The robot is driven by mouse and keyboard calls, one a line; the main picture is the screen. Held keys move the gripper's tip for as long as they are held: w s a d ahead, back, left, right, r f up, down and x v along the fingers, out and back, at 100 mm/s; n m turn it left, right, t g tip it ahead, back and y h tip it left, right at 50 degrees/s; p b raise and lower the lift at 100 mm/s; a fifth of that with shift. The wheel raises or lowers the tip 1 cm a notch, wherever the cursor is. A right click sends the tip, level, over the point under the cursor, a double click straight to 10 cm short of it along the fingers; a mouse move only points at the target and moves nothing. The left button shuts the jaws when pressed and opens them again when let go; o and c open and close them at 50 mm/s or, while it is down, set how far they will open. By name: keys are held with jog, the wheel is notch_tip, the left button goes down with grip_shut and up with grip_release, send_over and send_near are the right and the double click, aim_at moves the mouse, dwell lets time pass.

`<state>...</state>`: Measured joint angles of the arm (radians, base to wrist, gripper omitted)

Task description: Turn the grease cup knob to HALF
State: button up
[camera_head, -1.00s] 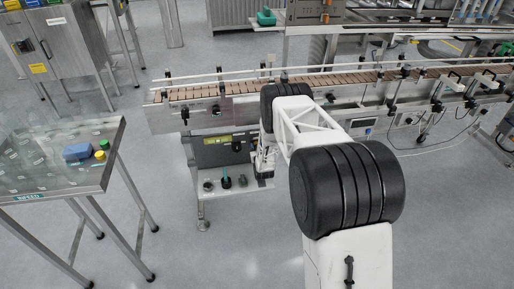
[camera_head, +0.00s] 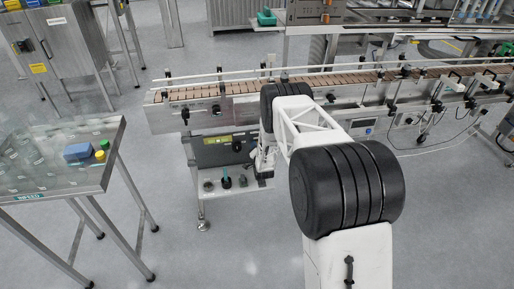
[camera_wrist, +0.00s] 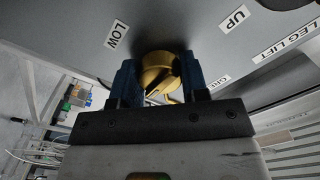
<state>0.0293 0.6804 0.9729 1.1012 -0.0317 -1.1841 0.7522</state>
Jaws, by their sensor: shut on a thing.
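A round brass-coloured knob (camera_wrist: 158,66) with a dark slot or pointer line sits on a grey panel (camera_wrist: 200,32) in the wrist view. My gripper (camera_wrist: 159,80) has one blue finger on each side of the knob and is shut on it. A LOW label (camera_wrist: 117,34) is on the panel to the upper left of the knob. A partly hidden label (camera_wrist: 217,82) to its right is cut off by my finger. No HALF mark can be made out. In the head view my arm hides the knob and the gripper's fingers.
UP (camera_wrist: 235,18) and LEG LIFT (camera_wrist: 293,40) labels are on the same panel. In the head view the conveyor (camera_head: 215,92) runs above the control panel (camera_head: 222,148), with a shelf of small parts below. A glass-topped table (camera_head: 50,190) stands at left; the floor between is clear.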

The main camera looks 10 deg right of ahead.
jog(key=shift+m, duration=0.3)
jog(key=o, duration=0.9)
jog(key=shift+o, duration=0.2)
jog(key=shift+s, duration=0.15)
jog(key=s, duration=0.7)
jog(key=shift+s, duration=0.3)
